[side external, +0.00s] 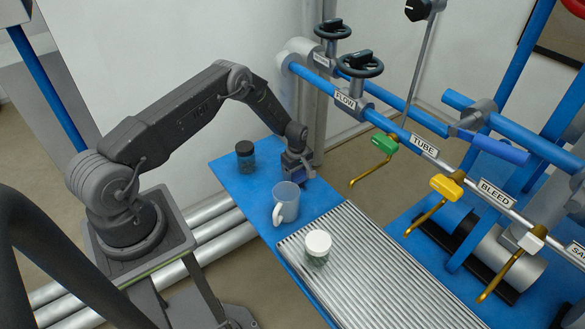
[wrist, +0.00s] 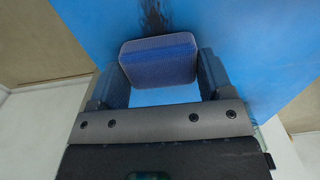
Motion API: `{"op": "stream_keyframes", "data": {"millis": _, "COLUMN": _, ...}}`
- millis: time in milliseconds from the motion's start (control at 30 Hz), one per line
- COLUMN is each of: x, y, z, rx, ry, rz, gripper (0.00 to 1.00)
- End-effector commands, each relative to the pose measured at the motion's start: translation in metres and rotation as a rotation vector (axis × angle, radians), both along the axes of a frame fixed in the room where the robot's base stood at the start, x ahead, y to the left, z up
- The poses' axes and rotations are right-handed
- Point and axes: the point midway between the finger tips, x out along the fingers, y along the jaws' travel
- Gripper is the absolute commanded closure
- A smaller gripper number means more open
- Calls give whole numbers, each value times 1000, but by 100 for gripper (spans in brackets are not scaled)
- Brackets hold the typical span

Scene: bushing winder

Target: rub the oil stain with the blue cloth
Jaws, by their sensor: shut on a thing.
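The blue cloth (wrist: 158,62) is a folded pad with a paler edge, held between the two fingers of my gripper (wrist: 160,75) in the wrist view. The oil stain (wrist: 154,16) is a dark, streaky smear on the blue table, just beyond the cloth at the top of that view. The cloth hides any part of the stain beneath it. In the side view my gripper (side external: 298,172) points down low over the far end of the table. I cannot tell whether the cloth touches the surface.
The blue table (side external: 240,192) holds a grey mug (side external: 286,203) in front of my gripper and a dark-lidded jar (side external: 246,158) to its left. A white-lidded jar (side external: 317,247) stands on the ribbed tray (side external: 380,275). Pipes with a green-handled lever (side external: 384,144) are at right.

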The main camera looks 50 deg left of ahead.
Motion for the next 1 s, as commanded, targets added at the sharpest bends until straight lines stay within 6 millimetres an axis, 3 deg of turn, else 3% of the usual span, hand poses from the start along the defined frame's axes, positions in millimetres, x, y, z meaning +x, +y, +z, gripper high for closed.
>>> {"op": "stream_keyframes", "data": {"millis": 767, "x": 0, "y": -71, "z": 0, "rx": 0, "ry": 0, "rz": -2, "gripper": 45}}
{"op": "stream_keyframes", "data": {"millis": 1000, "x": 0, "y": -48, "z": 0, "rx": -1, "ry": -1, "rz": 2, "gripper": 45}}
